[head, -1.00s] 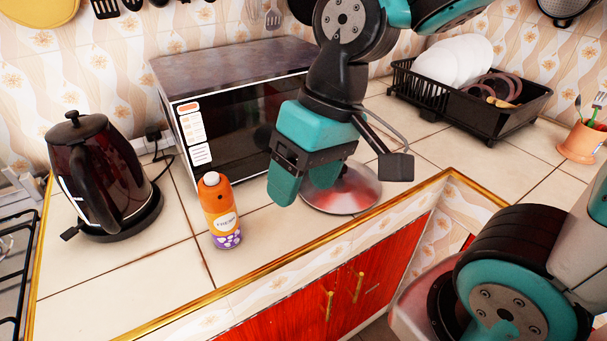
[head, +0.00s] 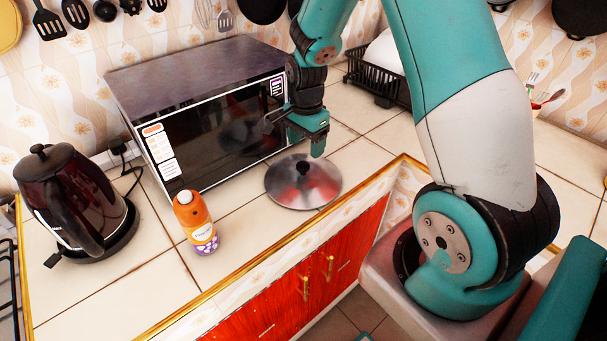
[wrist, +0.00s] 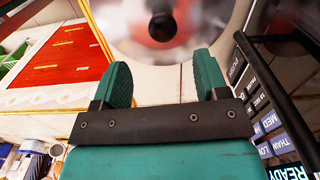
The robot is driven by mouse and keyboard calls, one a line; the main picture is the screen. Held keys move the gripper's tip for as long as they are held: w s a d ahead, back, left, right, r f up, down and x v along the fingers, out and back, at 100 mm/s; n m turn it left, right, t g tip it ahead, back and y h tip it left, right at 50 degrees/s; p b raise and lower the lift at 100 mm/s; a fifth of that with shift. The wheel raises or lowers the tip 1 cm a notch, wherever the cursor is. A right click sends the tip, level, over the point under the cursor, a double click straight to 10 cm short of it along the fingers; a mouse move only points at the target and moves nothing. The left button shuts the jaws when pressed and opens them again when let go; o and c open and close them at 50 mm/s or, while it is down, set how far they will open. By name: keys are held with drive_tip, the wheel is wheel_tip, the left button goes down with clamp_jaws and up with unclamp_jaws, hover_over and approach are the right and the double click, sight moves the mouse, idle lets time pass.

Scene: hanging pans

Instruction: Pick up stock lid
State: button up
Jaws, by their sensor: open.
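The stock lid (head: 303,186) is a round, shiny metal lid with a dark knob. It lies flat on the tiled counter in front of the microwave's right end. In the wrist view the lid (wrist: 205,42) fills the top middle, its black knob beyond the fingertips. My gripper (head: 308,150) is above the lid, apart from it and toward its far side by the microwave. Its two teal fingers (wrist: 165,80) are spread and nothing is between them. The knob stands outside the fingers.
The microwave (head: 215,125) stands close behind the gripper and lid. An orange bottle (head: 195,224) and a dark kettle (head: 78,200) stand to the left. A black dish rack (head: 378,82) is at the back right. The counter's gilded edge runs in front of the lid.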

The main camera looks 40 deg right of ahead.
sight(303, 164)
drive_tip(key=shift+w+a+f+p, duration=0.15)
drive_tip(key=shift+f+p, duration=0.4)
drive_tip(key=shift+f, duration=1.35)
drive_tip(key=shift+w+a+f+p, duration=0.15)
drive_tip(key=shift+f+p, duration=0.35)
drive_tip(key=shift+f, duration=1.35)
drive_tip(key=shift+s, duration=0.1)
drive_tip(key=c, duration=1.1)
drive_tip(key=shift+r, duration=0.1)
